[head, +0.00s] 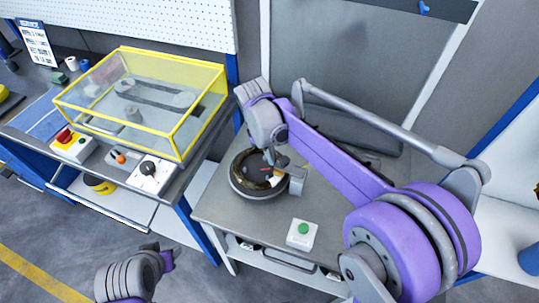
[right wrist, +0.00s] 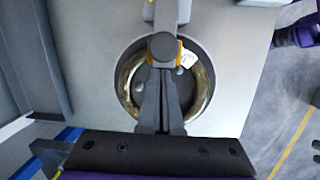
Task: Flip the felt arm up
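A round dark holder with a brassy coil (head: 262,178) sits on the grey bench; it also shows in the right wrist view (right wrist: 125,85). A grey bracket (head: 297,180) stands at its right side. In the right wrist view, what looks like the felt arm (right wrist: 166,15) reaches over the coil, ending in a dark rounded head (right wrist: 162,46) with orange beneath. My right gripper (right wrist: 163,70) has its fingers close together, tips at that head and partly hidden by it; no grip on it is visible. Only part of my left arm shows, at lower left.
A white box with a green button (head: 302,233) stands at the bench front. A yellow-framed clear enclosure (head: 145,98) is on the left bench, with a red button box (head: 68,142) and a dial box (head: 150,173) before it. A grey panel stands behind.

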